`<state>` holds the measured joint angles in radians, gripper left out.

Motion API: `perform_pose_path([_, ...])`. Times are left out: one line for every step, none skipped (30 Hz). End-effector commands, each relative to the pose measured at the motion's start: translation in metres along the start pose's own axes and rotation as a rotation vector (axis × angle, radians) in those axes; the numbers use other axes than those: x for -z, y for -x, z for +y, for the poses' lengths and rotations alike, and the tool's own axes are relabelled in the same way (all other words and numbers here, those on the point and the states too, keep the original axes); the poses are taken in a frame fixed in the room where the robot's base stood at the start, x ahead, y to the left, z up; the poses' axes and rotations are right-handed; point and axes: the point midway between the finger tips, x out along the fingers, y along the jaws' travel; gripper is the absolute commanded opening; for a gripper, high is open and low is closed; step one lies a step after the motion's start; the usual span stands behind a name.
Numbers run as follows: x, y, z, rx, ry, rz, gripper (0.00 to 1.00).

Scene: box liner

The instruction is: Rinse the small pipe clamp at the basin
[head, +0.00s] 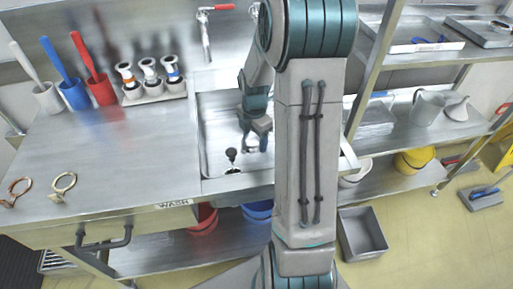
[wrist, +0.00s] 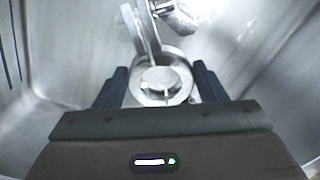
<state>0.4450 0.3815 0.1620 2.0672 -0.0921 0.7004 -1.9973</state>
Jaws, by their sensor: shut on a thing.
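In the wrist view a shiny metal clamp (wrist: 160,98), a round band with an arm rising from it, sits between the two dark fingers of my gripper (wrist: 160,92), which is shut on it. In the head view my gripper (head: 257,144) is inside the steel basin (head: 213,115), toward its right side; the clamp is too small or hidden to make out there. The basin's walls also show around the clamp in the wrist view (wrist: 60,60). A tap with a red lever (head: 207,32) stands at the back of the basin.
Left of the basin, a steel counter (head: 120,160) holds two ring-shaped items (head: 62,186), coloured brushes in holders (head: 72,92) and a rack of small fittings (head: 155,95). A dark object (head: 231,155) is in the basin. Shelves with trays (head: 412,40) stand right.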

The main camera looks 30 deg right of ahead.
Motion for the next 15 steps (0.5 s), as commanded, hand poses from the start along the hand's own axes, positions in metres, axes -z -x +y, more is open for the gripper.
perform_pose_path([0.000,0.009,0.000,-0.001,0.000,-0.001,0.36])
perform_pose_path([0.000,0.011,0.000,-0.001,0.000,-0.001,0.36])
perform_pose_path([0.000,0.014,0.000,-0.001,0.000,-0.001,0.36])
perform_pose_path([0.000,0.017,0.000,-0.001,0.000,-0.001,0.36])
perform_pose_path([0.000,0.019,0.000,-0.001,0.000,-0.001,0.36])
perform_pose_path([0.000,0.022,0.000,-0.002,0.000,-0.001,0.36])
perform_pose_path([0.000,0.025,0.000,-0.002,0.000,-0.001,0.36])
perform_pose_path([0.000,0.027,0.001,-0.002,0.000,-0.001,0.36])
perform_pose_path([0.000,0.030,0.001,-0.002,0.000,-0.001,0.36])
perform_pose_path([0.000,0.033,0.001,-0.002,0.000,-0.001,0.36])
perform_pose_path([0.000,0.035,0.001,-0.002,0.000,-0.001,0.36])
perform_pose_path([0.000,0.038,0.001,-0.002,0.001,-0.001,0.36])
perform_pose_path([0.000,0.041,0.001,-0.002,0.001,-0.001,0.36])
perform_pose_path([0.000,0.043,0.001,-0.002,0.001,-0.001,0.36])
perform_pose_path([0.000,0.046,0.001,-0.003,0.001,-0.001,0.36])
